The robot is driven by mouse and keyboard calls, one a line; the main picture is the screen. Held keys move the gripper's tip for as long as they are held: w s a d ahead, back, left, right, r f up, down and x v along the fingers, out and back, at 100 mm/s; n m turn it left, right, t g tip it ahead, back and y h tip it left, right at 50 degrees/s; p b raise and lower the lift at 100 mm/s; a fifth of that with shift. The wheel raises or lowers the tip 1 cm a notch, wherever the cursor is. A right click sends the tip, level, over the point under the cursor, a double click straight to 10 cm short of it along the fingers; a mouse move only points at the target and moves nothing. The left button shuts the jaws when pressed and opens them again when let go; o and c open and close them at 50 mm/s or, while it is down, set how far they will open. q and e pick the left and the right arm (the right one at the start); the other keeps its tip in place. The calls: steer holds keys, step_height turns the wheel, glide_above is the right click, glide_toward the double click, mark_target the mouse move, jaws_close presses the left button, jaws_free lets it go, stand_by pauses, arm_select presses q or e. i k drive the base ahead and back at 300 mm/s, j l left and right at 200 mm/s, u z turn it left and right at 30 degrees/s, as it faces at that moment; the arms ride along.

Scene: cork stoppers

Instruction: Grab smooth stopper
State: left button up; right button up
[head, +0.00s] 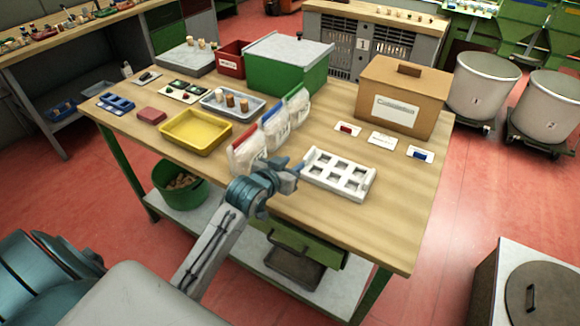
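Several small cork stoppers (230,100) stand in a grey-blue tray (249,114) in the middle of the workbench, some pale and some brown. More pale stoppers (202,44) stand on a grey slab (186,61) at the back left. Which stopper is smooth is too small to tell. My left gripper (291,168) is over the near edge of the bench, between the clear bags and the white holder, well apart from the stoppers. Its fingers are small and blurred, so I cannot tell its opening. My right gripper is not in view.
Bags with coloured tops (273,133) stand between my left gripper and the tray. A white holder with square pockets (339,174) lies to the right. A yellow tray (196,131), green box (290,68) and cardboard box (401,98) surround the area. The bench's right front is clear.

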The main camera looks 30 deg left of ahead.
mark_target(219, 93)
steer(key=u, duration=1.3)
